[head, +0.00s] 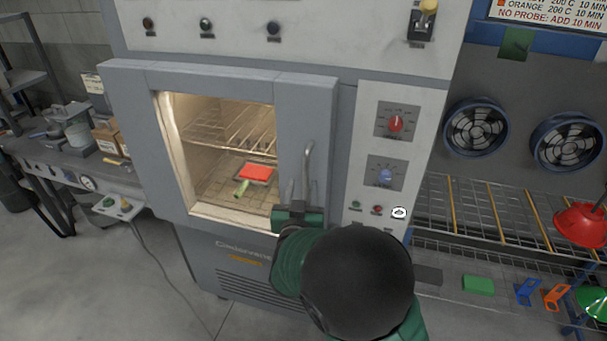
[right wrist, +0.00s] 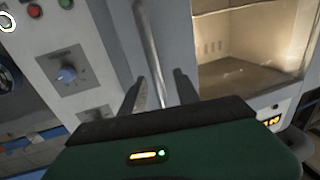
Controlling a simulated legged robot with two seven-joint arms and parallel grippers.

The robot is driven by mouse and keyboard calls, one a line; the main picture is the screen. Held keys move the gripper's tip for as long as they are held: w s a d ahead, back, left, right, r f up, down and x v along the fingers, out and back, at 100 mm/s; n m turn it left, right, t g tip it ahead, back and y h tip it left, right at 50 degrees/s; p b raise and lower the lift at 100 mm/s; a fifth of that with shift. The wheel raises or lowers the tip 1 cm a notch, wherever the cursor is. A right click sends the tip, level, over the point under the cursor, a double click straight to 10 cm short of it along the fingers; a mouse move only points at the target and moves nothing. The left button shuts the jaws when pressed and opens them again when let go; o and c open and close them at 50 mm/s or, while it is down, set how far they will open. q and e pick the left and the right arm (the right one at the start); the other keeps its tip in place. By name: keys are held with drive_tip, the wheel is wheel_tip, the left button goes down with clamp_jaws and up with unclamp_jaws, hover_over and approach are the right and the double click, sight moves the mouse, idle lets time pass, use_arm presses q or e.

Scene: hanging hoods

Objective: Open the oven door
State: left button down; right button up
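The grey oven door (head: 220,76) appears shut, with a lit window showing wire racks and a red item with a green handle inside. Its upright metal bar handle (head: 308,160) is on the door's right side. My right gripper (head: 298,190) is at the lower part of the handle. In the right wrist view my right gripper (right wrist: 160,90) has its two fingers apart, with the handle (right wrist: 151,45) running between or just beyond them. Gaps show beside the bar, and contact cannot be made out. My left gripper is not in view.
The control panel (head: 360,150) with a red and a blue knob stands right of the door. A bench (head: 70,160) with items is at the left. Wire shelving (head: 490,210) and fans are at the right. Floor is open at front left.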

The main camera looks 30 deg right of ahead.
sight(306, 181)
drive_tip(key=x, duration=0.3)
drive_tip(key=d+x, duration=0.1)
drive_tip(key=shift+d+f, duration=0.2)
drive_tip(key=shift+s+a+r, duration=0.1)
drive_tip(key=shift+a, duration=0.3)
drive_tip(key=shift+c, duration=1)
drive_tip(key=shift+a+r, duration=0.1)
drive_tip(key=shift+a, duration=0.05)
drive_tip(key=c, duration=0.5)
drive_tip(key=shift+s, duration=0.1)
clamp_jaws()
